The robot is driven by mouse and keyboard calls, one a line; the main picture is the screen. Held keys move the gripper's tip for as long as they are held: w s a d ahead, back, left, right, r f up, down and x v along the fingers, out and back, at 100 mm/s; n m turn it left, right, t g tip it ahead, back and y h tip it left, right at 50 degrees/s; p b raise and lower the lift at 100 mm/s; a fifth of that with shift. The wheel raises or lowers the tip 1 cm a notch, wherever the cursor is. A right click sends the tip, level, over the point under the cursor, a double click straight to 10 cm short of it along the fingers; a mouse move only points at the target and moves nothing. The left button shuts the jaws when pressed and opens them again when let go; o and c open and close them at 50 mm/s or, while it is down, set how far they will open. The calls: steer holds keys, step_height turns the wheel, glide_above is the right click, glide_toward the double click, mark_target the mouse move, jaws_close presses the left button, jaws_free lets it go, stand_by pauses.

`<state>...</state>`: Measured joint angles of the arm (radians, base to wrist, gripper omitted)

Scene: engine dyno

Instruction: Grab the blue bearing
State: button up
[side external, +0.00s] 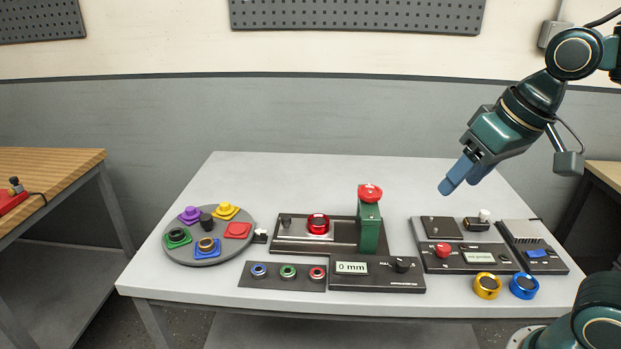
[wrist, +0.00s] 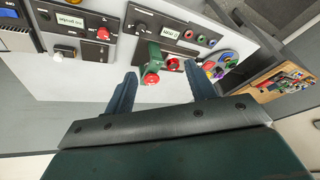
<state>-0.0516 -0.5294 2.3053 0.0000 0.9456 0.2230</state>
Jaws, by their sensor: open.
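The blue bearing (side external: 524,286), a blue ring with a dark centre, sits at the front right edge of the table in the side view. A yellow ring of the same kind (side external: 487,286) stands just left of it. I cannot make out the blue bearing in the wrist view. My gripper (side external: 460,176) is high above the back right of the table, well above and behind the blue bearing. Its two fingers are apart and empty in the wrist view (wrist: 161,69).
A control panel (side external: 465,260) lies behind the rings. A green press with a red top (side external: 369,220) stands mid-table, with a red ring (side external: 318,224) beside it. A grey turntable (side external: 210,257) with coloured pads is at left. The table's back (side external: 290,175) is clear.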

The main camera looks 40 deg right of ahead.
steer(key=w+a+m+g, duration=0.1)
steer(key=w+a+m, duration=0.25)
steer(key=w, duration=0.55)
steer(key=w+a+m+g, duration=0.15)
steer(key=w+a, duration=0.25)
steer(key=w, duration=0.5)
steer(key=w+a+f+m+g, duration=0.2)
steer(key=w+a+f+m, duration=0.4)
steer(key=w+a+f, duration=0.5)
step_height(320, 180, down, 4)
steer(key=shift+w+r+m, duration=0.1)
steer(key=shift+w+m, duration=0.2)
steer(key=shift+w, duration=0.65)
steer(key=shift+a, duration=0.1)
glide_above(259, 272)
steer(key=f, duration=0.8)
steer(key=shift+w+f, duration=0.25)
steer(key=shift+f, duration=0.1)
steer(key=shift+f, duration=0.15)
